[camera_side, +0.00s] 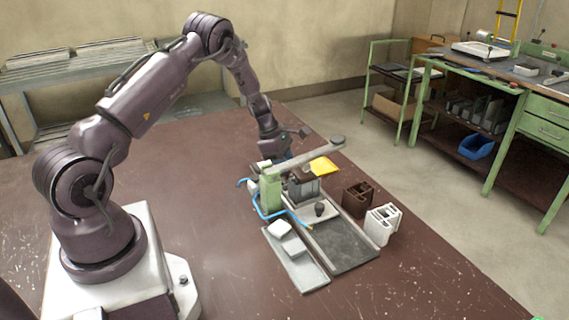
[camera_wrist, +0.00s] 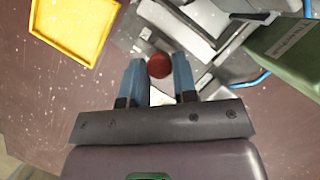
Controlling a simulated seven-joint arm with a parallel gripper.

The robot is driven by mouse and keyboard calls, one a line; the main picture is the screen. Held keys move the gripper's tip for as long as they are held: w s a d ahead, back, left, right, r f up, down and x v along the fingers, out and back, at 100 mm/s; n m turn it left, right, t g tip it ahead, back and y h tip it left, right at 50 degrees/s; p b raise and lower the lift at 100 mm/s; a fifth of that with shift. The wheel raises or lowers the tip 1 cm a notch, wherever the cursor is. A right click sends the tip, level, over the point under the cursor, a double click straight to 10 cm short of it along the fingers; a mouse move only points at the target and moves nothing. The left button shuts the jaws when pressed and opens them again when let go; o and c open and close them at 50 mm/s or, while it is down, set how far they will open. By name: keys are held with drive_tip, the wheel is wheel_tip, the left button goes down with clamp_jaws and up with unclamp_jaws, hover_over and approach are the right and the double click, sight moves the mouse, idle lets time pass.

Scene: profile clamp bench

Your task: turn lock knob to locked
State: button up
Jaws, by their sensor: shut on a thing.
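The lock knob (camera_wrist: 159,65) is a small red-brown round knob on the grey clamp fixture (camera_wrist: 205,22). In the wrist view it sits between the tips of my gripper's blue fingers (camera_wrist: 159,66), which are shut on it. Its turn angle and any lock marking cannot be read. In the side view my gripper (camera_side: 284,158) is low behind the clamp's green block (camera_side: 270,188) and long grey arm (camera_side: 308,157). The knob is hidden there.
A yellow tray (camera_side: 323,166) lies close behind the clamp and also shows in the wrist view (camera_wrist: 75,28). A brown profile (camera_side: 357,199) and a white profile (camera_side: 383,224) stand to the right. A blue hose (camera_side: 262,213) loops in front. The left tabletop is clear.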

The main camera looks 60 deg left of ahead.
drive_tip(key=m, duration=0.2)
drive_tip(key=m+g+h, duration=0.1)
drive_tip(key=m, duration=0.1)
drive_tip(key=shift+w+a+m, duration=0.15)
drive_tip(key=shift+m, duration=0.15)
drive_tip(key=m+g, duration=0.2)
drive_tip(key=m, duration=0.2)
drive_tip(key=shift+w+m, duration=0.1)
drive_tip(key=shift+m, duration=0.2)
drive_tip(key=m+g, duration=0.1)
drive_tip(key=m, duration=0.3)
drive_tip(key=shift+w+g, duration=0.15)
drive_tip(key=shift+g, duration=0.25)
drive_tip(key=shift+w+m+g+y, duration=0.1)
drive_tip(key=shift+m+g+y, duration=0.45)
drive_tip(key=shift+m, duration=1.65)
drive_tip(key=o, duration=0.9)
drive_tip(key=shift+r, duration=0.1)
